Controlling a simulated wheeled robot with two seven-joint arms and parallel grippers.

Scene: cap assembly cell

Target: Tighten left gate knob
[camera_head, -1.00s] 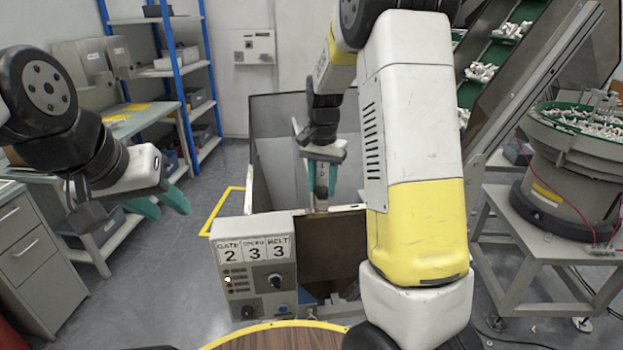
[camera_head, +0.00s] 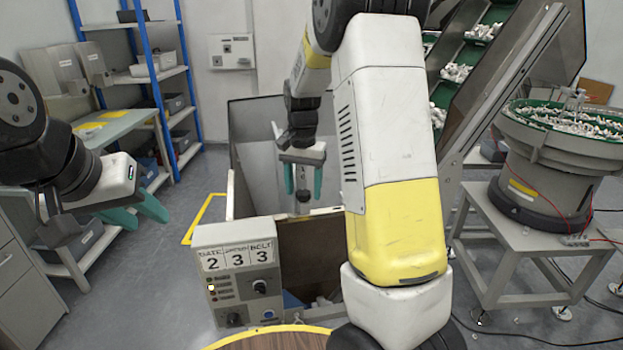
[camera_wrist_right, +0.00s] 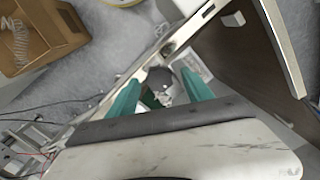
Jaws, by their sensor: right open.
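My right gripper (camera_head: 304,184) is open over the front rim of the grey-walled bin (camera_head: 262,140), fingers pointing down. A small dark knob-like part (camera_head: 303,196) shows between its teal fingertips, apparently on the rim. The right wrist view shows a dark part (camera_wrist_right: 152,98) between the spread fingers (camera_wrist_right: 160,97); contact cannot be told. My left gripper (camera_head: 136,211) is open and empty at the left, away from the bin. The control box (camera_head: 240,275) at the bin's front has a card reading 2, 3, 3 and dark knobs.
My right arm hides part of the bin's right side. A bowl feeder (camera_head: 550,150) stands on a table at the right, beside a sloped conveyor (camera_head: 460,70). A blue-post shelf (camera_head: 160,75) is at the back left.

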